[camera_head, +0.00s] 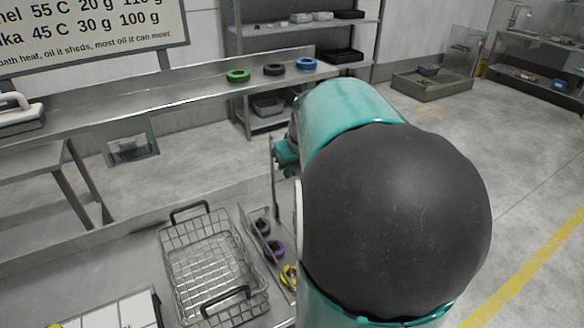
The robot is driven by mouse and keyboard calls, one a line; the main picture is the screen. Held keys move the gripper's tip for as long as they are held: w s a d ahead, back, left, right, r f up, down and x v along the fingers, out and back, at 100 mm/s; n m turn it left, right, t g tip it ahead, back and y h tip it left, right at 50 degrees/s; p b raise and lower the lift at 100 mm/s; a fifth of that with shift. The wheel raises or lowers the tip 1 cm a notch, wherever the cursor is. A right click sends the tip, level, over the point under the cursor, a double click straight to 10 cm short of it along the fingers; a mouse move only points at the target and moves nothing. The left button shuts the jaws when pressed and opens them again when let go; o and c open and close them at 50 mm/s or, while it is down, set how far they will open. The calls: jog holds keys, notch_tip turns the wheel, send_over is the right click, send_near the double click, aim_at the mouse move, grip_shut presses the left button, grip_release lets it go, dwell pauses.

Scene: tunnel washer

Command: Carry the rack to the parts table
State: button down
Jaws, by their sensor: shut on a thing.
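The rack (256,243) is a narrow metal tray with an upright post at its far end, just right of the wire basket. It holds a dark ring (262,226), a purple ring (274,250) and a yellow ring (290,275). My gripper (284,154), small and teal, is at the top of the post and shut on the rack's upright part. My arm hides the rack's right side and most of the grip. I cannot tell whether the rack touches the bench below. I cannot tell which surface is the parts table.
A wire basket (165,262) with black handles stands on the near bench. A long steel bench (190,96) behind carries green (238,76), dark (274,69) and blue (306,63) rings. A low grey basin (440,90) stands back right. Floor on the right is clear.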

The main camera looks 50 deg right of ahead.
jog(key=c, duration=1.5)
grip_release()
jog(key=shift+o, duration=0.2)
jog(key=shift+f, duration=0.2)
jog(key=v, duration=1.4)
jog(key=shift+w+a, duration=0.1)
jog(key=s+a+f+n, duration=0.1)
jog(key=a+f, duration=0.2)
jog(key=a, duration=0.6)
jog(key=s+a+f+n, duration=0.1)
jog(key=a+f, duration=0.3)
jog(key=a, duration=0.6)
jog(key=s+a+f+n+t+y, duration=0.1)
jog(key=s+a+f, duration=0.2)
jog(key=a, duration=0.7)
jog(key=shift+a+f, duration=0.15)
jog(key=shift+a, duration=0.05)
